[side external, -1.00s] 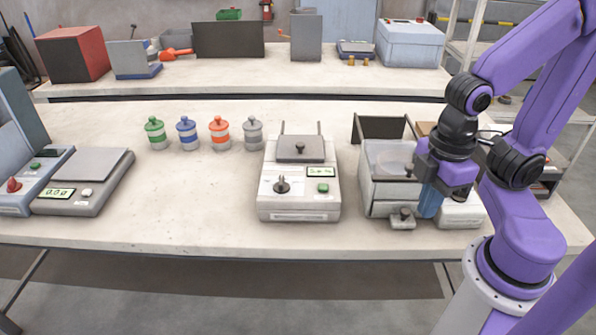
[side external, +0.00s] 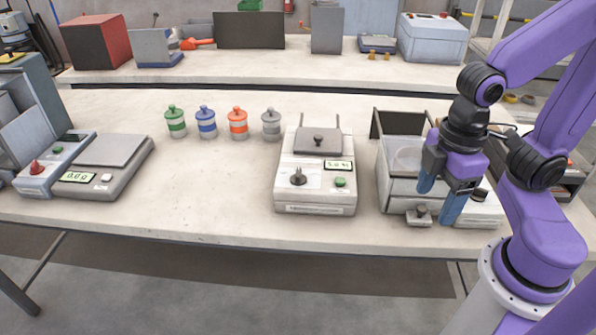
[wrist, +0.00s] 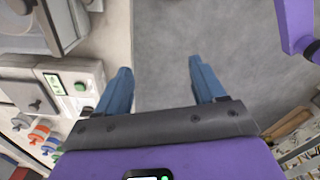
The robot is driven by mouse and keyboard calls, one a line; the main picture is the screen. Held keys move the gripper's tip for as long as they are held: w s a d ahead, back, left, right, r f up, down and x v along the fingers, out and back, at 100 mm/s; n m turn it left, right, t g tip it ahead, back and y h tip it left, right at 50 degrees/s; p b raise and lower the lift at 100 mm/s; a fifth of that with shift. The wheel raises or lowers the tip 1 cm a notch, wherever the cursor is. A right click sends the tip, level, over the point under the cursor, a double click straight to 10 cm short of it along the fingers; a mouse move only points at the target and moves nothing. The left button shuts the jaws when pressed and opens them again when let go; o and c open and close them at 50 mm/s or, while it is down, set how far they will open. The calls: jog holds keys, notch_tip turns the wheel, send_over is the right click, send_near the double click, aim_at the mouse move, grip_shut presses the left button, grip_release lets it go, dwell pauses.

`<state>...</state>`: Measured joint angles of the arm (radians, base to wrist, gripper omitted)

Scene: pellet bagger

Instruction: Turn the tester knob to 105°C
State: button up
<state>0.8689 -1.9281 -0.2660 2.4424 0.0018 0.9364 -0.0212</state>
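The tester (side external: 315,193), a pale box with a hinged grey lid, stands mid-table in the side view. Its dark knob (side external: 298,178) is at the front left of its top, on a white dial plate. The dial markings are too small to read. A small display (side external: 339,165) and a green button (side external: 340,182) sit to the right of the knob. My gripper (side external: 438,197) is well right of the tester, pointing down, its blue fingers apart and empty. In the wrist view my gripper (wrist: 160,66) is open over grey floor; the tester's green button (wrist: 80,87) shows at left.
A drawer-like unit (side external: 392,192) stands beside and behind my gripper, with a small dark-knobbed block (side external: 419,216) in front. A scale (side external: 105,165) is at left. The table between scale and tester is clear.

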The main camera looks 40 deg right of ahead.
jog(key=w+a+r+m, duration=0.1)
jog(key=w+a+r, duration=0.15)
jog(key=w, duration=0.45)
jog(key=w+a+r+m, duration=0.1)
jog(key=w+a+r, duration=0.15)
jog(key=w, duration=0.55)
jog(key=r+m, duration=0.1)
send_over(298, 171)
notch_tip(298, 171, down, 17)
jog(key=shift+s+f, duration=0.1)
jog(key=c, duration=1.1)
